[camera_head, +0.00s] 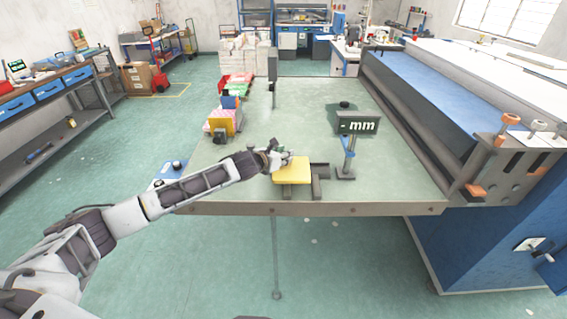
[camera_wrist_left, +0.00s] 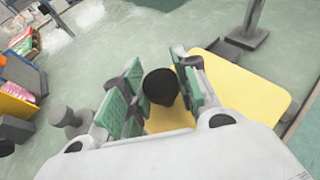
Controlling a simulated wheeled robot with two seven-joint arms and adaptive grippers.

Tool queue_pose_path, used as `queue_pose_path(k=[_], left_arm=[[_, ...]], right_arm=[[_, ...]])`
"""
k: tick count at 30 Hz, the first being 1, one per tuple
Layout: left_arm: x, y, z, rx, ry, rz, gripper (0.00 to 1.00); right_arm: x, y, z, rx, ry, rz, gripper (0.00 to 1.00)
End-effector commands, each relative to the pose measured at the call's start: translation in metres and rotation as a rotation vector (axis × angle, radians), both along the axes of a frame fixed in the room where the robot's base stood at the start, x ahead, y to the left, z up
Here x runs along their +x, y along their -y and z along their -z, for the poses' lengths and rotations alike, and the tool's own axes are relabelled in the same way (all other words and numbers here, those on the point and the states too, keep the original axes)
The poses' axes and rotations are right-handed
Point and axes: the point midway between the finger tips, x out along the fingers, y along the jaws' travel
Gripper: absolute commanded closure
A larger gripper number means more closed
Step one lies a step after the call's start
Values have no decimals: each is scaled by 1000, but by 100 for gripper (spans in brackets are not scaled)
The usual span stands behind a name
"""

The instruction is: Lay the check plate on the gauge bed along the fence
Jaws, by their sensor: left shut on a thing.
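The yellow check plate (camera_head: 292,174) is over the grey gauge bed (camera_head: 316,190) near the table's front edge. It also shows in the wrist view (camera_wrist_left: 246,92) with a black round knob (camera_wrist_left: 160,86) on it. My left gripper (camera_head: 277,152) is shut on this knob; its green pads (camera_wrist_left: 190,82) are on both sides. A dark grey block (camera_head: 320,170), perhaps the fence, stands at the plate's right side. The plate looks roughly level and hides most of the bed. I cannot tell whether it touches the bed or hangs just above it. My right gripper is not in view.
A gauge display marked "mm" (camera_head: 358,125) stands on a post to the right. Coloured bins (camera_head: 222,122) line the table's left side. A large blue machine (camera_head: 430,85) borders the right.

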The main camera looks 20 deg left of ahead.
Motion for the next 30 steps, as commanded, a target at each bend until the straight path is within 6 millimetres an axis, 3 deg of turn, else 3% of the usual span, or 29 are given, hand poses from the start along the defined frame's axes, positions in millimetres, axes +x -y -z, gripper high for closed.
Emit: queue_pose_path(k=[12, 26, 27, 30], left_arm=[[0, 1, 33, -1, 0, 1, 100], [0, 0, 37, -1, 1, 1, 100], [0, 0, 38, 0, -1, 0, 66], [0, 0, 38, 0, -1, 0, 53]], right_arm=[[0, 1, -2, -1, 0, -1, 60], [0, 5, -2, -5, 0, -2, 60], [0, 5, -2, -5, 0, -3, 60], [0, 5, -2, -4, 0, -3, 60]])
